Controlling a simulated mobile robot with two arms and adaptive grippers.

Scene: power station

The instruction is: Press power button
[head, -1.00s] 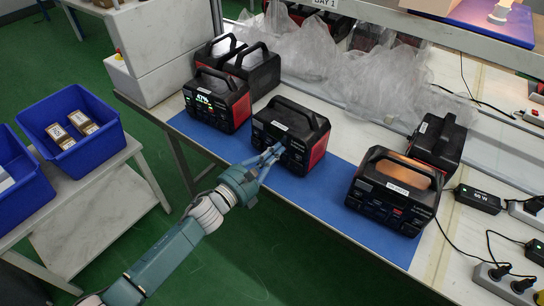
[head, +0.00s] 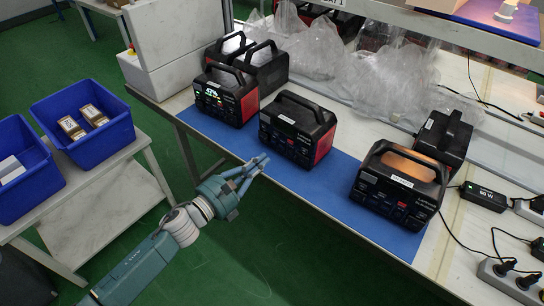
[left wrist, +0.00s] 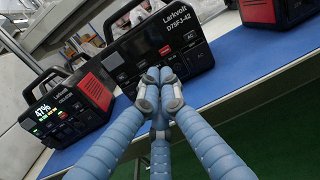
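A row of black and red power stations stands on the blue mat (head: 222,137). The left one (head: 245,103) has a lit display, reading 47% in the left wrist view (left wrist: 88,92). The middle one (head: 292,141) shows no lit display; it is labelled Larkvolt in the left wrist view (left wrist: 160,41). The right one (head: 385,203) is also dark. My left gripper (head: 262,160) has its fingers together and empty, just in front of the middle station and apart from it. In the left wrist view the fingertips (left wrist: 157,78) cover part of its front panel. I cannot make out its power button.
More power stations (head: 268,68) stand behind the left and right ones. Clear plastic wrap (head: 385,80) lies at the back. Power strips (head: 505,278) and cables are on the right. Blue bins (head: 95,150) sit on a side table at the left.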

